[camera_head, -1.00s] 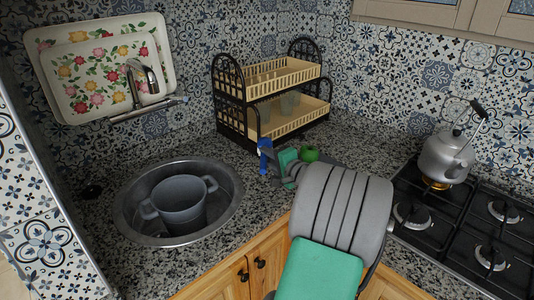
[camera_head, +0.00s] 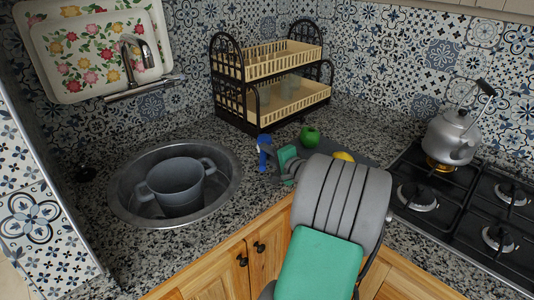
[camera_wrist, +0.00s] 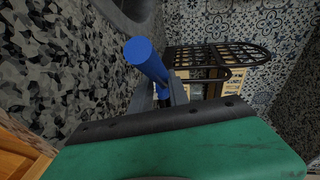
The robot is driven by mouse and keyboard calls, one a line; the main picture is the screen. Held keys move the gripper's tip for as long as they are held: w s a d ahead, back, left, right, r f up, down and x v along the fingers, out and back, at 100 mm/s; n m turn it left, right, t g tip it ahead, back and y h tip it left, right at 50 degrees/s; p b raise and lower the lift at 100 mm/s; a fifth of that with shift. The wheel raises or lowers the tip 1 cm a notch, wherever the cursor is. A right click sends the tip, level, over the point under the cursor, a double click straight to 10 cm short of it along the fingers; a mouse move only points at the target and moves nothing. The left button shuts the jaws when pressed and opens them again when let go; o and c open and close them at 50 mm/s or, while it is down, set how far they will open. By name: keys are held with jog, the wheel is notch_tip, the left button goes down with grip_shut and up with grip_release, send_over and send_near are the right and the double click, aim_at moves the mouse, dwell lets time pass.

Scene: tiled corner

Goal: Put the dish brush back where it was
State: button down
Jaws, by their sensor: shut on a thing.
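The dish brush (camera_head: 265,143) shows as a short blue piece at the end of my arm, above the counter between the sink and the dish rack. In the wrist view its blue handle (camera_wrist: 146,58) sticks out toward the upper left. My gripper (camera_head: 271,162) is shut on the brush; in the wrist view the fingers (camera_wrist: 171,92) close around it behind the green and black housing. The brush's head is not clearly visible. The two-tier dish rack (camera_head: 270,85) stands at the back corner, beyond the gripper, and shows in the wrist view (camera_wrist: 205,62).
A grey pot (camera_head: 177,188) sits in the round sink (camera_head: 232,190). A green apple (camera_head: 310,137) and a yellow item (camera_head: 343,156) lie by a dark board (camera_head: 355,160), partly behind my arm. A kettle (camera_head: 455,137) stands on the stove (camera_head: 440,215) at right. A faucet (camera_head: 128,65) is upper left.

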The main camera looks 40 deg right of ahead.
jog(key=shift+f+b, duration=0.35)
jog(key=shift+f, duration=0.15)
jog(key=c, duration=1.2)
grip_release()
